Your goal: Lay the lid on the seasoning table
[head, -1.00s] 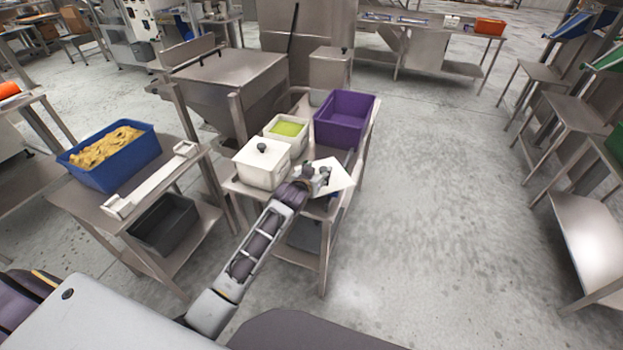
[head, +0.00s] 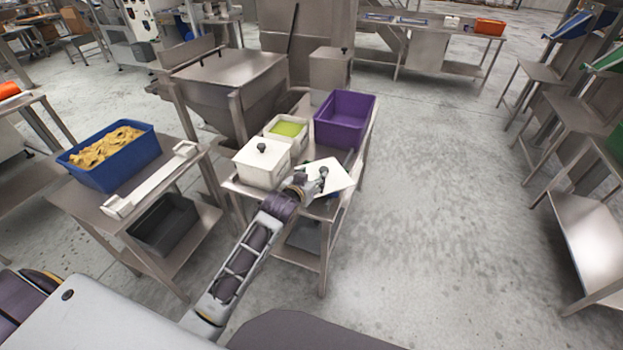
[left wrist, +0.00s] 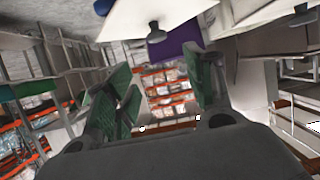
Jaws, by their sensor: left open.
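The lid (head: 339,177) is a white square plate with a dark knob. It lies knob up at the near right corner of the seasoning table (head: 309,246), close to the table's edge. In the left wrist view the lid (left wrist: 128,18) is at the top, with its knob just above the fingers. My left gripper (head: 310,182) is open and empty, just left of the knob and apart from it. Its green-padded fingers (left wrist: 160,90) are spread in the left wrist view. My right gripper is not seen.
On the same table stand a lidded white tub (head: 262,166), an open white tub with green contents (head: 273,134) and a purple crate (head: 322,131). A steel table at left holds a blue crate (head: 112,172) of yellowish pieces.

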